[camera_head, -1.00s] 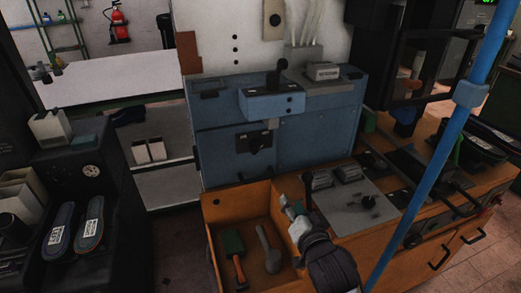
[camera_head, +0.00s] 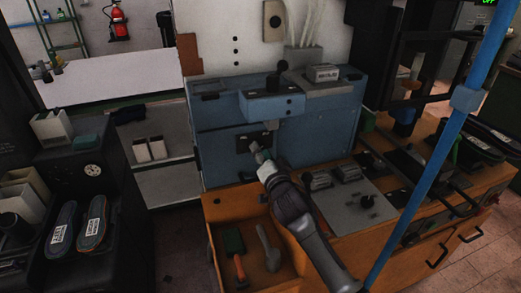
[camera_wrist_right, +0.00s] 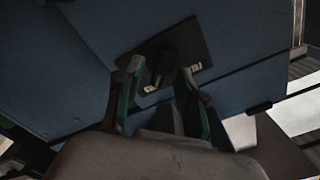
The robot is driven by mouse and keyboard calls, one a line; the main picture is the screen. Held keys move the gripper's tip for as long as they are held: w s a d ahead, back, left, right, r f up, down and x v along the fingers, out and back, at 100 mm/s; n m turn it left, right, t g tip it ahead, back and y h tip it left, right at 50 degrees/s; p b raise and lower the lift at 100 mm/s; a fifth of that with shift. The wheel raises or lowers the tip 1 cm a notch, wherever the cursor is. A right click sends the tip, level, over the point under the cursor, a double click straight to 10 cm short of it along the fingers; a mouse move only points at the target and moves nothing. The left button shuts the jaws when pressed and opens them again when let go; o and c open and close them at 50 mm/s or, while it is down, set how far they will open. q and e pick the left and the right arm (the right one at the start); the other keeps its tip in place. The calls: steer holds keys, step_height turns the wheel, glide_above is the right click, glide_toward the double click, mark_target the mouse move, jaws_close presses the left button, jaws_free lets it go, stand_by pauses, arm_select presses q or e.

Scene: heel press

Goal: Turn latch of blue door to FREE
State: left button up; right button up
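The blue door (camera_head: 217,160) is the front panel of the blue cabinet in the middle of the head view. Its latch (camera_head: 241,144), a black plate with a dark handle, is partly hidden by my right gripper (camera_head: 258,150). In the right wrist view the latch plate (camera_wrist_right: 196,50) carries two small pale labels, too small to read. There my right gripper (camera_wrist_right: 163,72) is open, with its two fingers apart at either side of the dark handle. I cannot tell whether they touch it. My left gripper is not in view.
A grey control panel (camera_head: 350,200) is to the right. A blue pole (camera_head: 440,150) crosses the right side.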

steer(key=shift+w+a, duration=0.15)
steer(key=shift+w, duration=0.35)
jaws_close()
